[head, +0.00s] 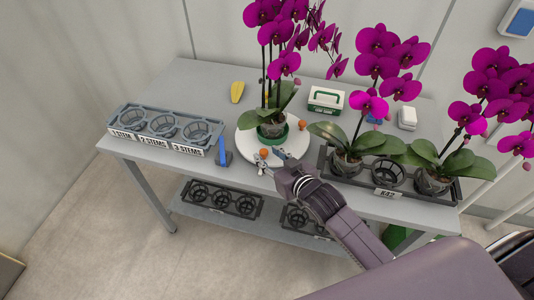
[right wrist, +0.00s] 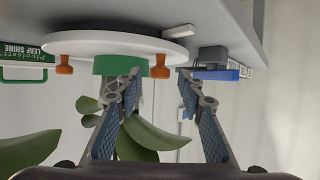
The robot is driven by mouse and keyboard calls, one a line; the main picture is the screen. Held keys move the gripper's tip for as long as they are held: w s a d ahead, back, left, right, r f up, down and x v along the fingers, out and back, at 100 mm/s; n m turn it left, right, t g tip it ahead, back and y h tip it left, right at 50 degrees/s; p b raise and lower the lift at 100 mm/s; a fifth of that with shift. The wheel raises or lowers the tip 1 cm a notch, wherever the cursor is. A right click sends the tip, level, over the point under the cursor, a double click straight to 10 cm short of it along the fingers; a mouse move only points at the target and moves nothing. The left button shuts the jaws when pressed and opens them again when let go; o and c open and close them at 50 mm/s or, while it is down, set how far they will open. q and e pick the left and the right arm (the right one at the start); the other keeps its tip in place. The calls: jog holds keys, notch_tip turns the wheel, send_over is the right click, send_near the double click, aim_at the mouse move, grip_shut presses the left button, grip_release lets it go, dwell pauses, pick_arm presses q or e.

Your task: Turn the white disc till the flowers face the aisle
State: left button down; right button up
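The white disc (head: 243,146) lies on the table and carries a purple-flowered orchid (head: 268,50) in a green holder (head: 272,134). Its flowers lean mostly to the right at the top of the view, partly cut off. Orange knobs stand on the disc's rim, one at the front (head: 264,153) and one at the right (head: 302,125). My right gripper (head: 270,160) is open at the disc's front edge, its fingertips close around the front knob. In the right wrist view the picture is inverted, and that knob (right wrist: 160,66) shows between the open fingers. Contact cannot be told. My left gripper is out of view.
A tray of labelled baskets (head: 165,126) stands left, with a blue object (head: 223,150) beside it. A black rack (head: 350,177) with two more orchids stands right. A green-and-white box (head: 326,100) and yellow item (head: 237,91) lie behind. More baskets sit on the lower shelf.

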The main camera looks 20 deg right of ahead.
jog(key=shift+w+a+f, duration=0.15)
jog(key=shift+w+f, duration=0.1)
jog(key=shift+w, duration=0.35)
jog(key=shift+c, duration=0.7)
grip_shut()
